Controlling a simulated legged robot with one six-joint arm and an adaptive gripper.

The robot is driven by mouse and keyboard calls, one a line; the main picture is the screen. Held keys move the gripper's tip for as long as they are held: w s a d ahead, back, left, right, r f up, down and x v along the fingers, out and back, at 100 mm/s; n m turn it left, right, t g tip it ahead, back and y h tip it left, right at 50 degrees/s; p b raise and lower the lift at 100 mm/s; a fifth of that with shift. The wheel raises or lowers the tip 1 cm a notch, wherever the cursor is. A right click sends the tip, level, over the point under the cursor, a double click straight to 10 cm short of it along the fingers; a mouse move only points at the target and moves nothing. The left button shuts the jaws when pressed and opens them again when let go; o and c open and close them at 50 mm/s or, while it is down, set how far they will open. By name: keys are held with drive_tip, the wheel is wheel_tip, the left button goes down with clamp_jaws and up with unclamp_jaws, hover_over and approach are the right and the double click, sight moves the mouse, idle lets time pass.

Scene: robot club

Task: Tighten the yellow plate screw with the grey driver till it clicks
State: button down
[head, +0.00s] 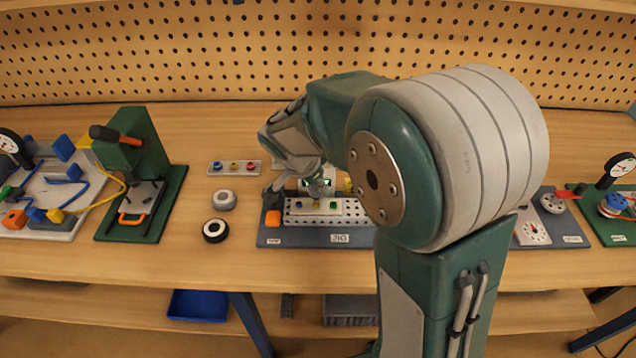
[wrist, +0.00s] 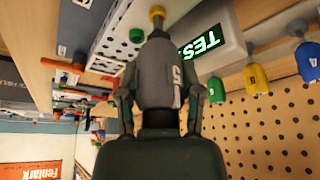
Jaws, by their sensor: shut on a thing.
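The grey driver (wrist: 157,72), with white lettering on its body, is held in my gripper (wrist: 161,92) in the wrist view. A yellow round piece (wrist: 157,12) shows at its far end, against the white perforated plate (wrist: 112,42); whether this is the screw head or part of the driver, I cannot tell. The driver's tip contact is unclear there.
A pale box with a lit green TEST display (wrist: 203,43) stands close beside the driver. Green (wrist: 216,90), yellow (wrist: 257,78) and blue (wrist: 307,62) capped pieces are nearby. A small tray (head: 234,168), tape rolls (head: 216,230) and a green press (head: 140,160) stand left.

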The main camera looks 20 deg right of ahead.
drive_tip(key=m+g, duration=0.1)
drive_tip(key=m, duration=0.2)
drive_tip(key=m+g, duration=0.2)
drive_tip(key=m, duration=0.1)
drive_tip(key=shift+f+m, duration=0.1)
drive_tip(key=shift+m, duration=0.3)
drive_tip(key=m+g, duration=0.1)
drive_tip(key=m, duration=0.4)
drive_tip(key=shift+m+g+y, duration=0.4)
drive_tip(key=shift+c, duration=1)
unclamp_jaws()
drive_tip(key=shift+w, duration=0.15)
drive_tip(key=n+t, duration=0.1)
drive_tip(key=n, duration=0.2)
drive_tip(key=n+t+h, duration=0.1)
drive_tip(key=n, duration=0.1)
drive_tip(key=shift+n, duration=0.4)
drive_tip(key=n+t, duration=0.1)
drive_tip(key=n, duration=0.2)
drive_tip(key=n+t, duration=0.1)
drive_tip(key=n, duration=0.2)
drive_tip(key=shift+n+t, duration=0.4)
clamp_jaws()
